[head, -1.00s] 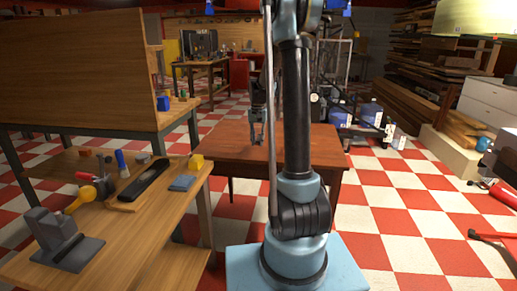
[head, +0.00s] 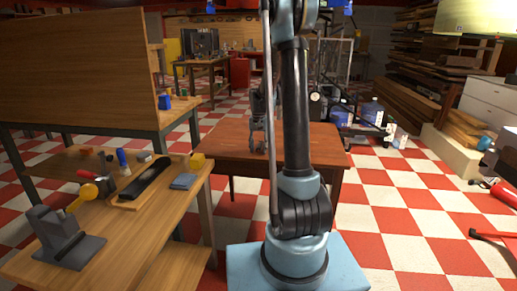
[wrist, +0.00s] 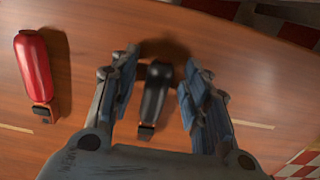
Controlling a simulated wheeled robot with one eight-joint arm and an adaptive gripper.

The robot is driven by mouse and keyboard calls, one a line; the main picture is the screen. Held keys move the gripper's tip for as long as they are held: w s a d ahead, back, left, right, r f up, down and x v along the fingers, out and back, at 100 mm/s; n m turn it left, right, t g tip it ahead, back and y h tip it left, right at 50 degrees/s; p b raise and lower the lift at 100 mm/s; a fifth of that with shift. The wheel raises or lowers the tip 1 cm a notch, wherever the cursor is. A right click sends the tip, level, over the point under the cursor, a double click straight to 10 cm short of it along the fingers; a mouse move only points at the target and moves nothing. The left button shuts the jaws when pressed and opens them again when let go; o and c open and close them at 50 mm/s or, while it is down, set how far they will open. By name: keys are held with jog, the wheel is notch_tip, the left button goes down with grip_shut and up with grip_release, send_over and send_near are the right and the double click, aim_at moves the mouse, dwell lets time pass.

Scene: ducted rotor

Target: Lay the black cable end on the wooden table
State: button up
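The wooden table (head: 225,138) stands in the middle of the head view, partly hidden by my arm. My gripper (head: 257,150) is low over its top, left of my arm column. In the wrist view, my gripper (wrist: 160,62) has its two fingers apart, one on each side of the black cable end (wrist: 153,95). Gaps show between the black piece and both fingers. The black piece appears to lie on the wooden table (wrist: 85,120), with a dark shadow at its far end. In the head view I cannot make it out.
A red cable end (wrist: 33,68) with a dark tip lies on the table to the left in the wrist view. A workbench (head: 140,230) with tools stands at the left. Stacked lumber and white drawers (head: 490,105) stand at the right.

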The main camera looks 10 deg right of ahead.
notch_tip(320, 180, up, 12)
jog(key=s+r+n, duration=0.1)
jog(key=s+r, duration=0.2)
jog(key=s, duration=0.8)
jog(key=s+f+n, duration=0.1)
jog(key=s+f, duration=0.3)
jog(key=s, duration=0.5)
jog(key=s+d+f+n+t, duration=0.1)
jog(key=s+f, duration=0.3)
jog(key=s, duration=0.6)
jog(key=s+d+f+t, duration=0.1)
jog(key=s+f, duration=0.3)
jog(key=s, duration=0.5)
jog(key=shift+s+n, duration=0.25)
jog(key=shift+n, duration=0.15)
jog(key=shift+f, duration=0.1)
